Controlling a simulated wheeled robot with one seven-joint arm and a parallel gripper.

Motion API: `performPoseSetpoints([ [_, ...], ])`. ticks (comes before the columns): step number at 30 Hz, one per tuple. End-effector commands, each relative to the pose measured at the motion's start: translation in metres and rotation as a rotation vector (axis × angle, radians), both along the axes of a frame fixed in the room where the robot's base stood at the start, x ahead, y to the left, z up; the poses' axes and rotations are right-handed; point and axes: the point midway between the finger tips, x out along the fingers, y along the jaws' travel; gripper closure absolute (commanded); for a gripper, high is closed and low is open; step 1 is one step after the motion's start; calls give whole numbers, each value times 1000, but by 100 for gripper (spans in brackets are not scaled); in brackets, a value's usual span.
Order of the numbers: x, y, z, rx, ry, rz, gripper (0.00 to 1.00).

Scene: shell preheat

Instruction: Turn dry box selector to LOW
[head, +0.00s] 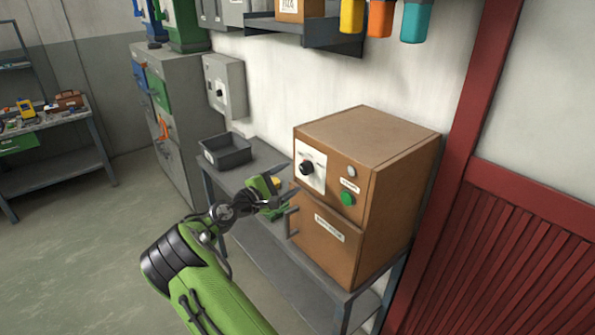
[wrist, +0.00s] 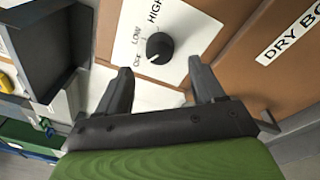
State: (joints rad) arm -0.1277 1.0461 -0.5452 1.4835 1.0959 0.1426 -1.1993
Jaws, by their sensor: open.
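The dry box (head: 390,180) is a brown cabinet on a grey bench. Its selector is a black knob (head: 306,168) on a white plate (head: 318,158) at the upper left of the front. In the wrist view the knob (wrist: 159,47) sits beside the labels OFF, LOW and HIGH. A small pale mark on its lower left side appears to face OFF. My gripper (head: 284,197) is open and empty, in front of the box and left of the knob. In the wrist view its fingers (wrist: 160,70) stand either side of the knob's line, apart from it.
A green button (head: 347,199) and a pale round lamp (head: 350,172) are right of the knob. The door below carries a label and a handle. A dark open tray (head: 226,151) stands on the bench to the left. A grey wall box (head: 225,87) hangs behind.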

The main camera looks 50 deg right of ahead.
Motion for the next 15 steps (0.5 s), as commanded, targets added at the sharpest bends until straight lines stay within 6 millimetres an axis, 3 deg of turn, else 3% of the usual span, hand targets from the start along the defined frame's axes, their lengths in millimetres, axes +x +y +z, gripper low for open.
performPoseSetpoints([
  [3, -1, -27, 1, 1, -1, -3, 32],
  [6, 0, -41, 1, 1, -1, -3, 32],
  [15, 1, -50, 0, 1, -1, 0, 32],
])
